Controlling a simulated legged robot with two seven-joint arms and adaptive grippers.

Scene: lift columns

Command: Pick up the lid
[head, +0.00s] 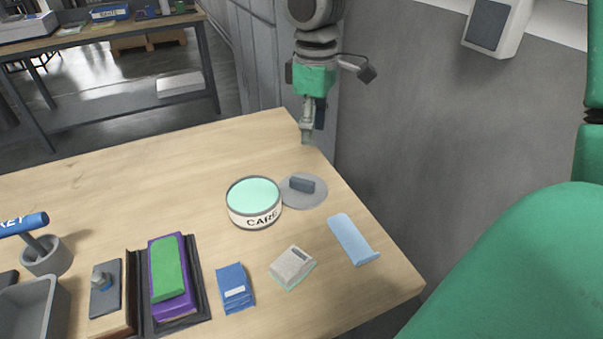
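The lid (316,197) is a flat grey disc with a dark block-shaped handle (302,184) on top. It lies on the wooden table near the right edge, next to a round white tin (255,216) lettered "CARE" with a mint-green top face. My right gripper (308,138) points down at the table's far right edge, above and beyond the lid in the picture, apart from it. Its fingers are seen nearly edge-on, so I cannot tell whether they are open. Nothing shows held in it. My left gripper is not in view.
On the table (140,190) are a light blue flat item (352,239), a small grey device (292,267), blue packets (234,287), a green block (168,268) on a purple one, and a grey bin (30,310). The far table area is clear. A grey wall (420,130) stands to the right.

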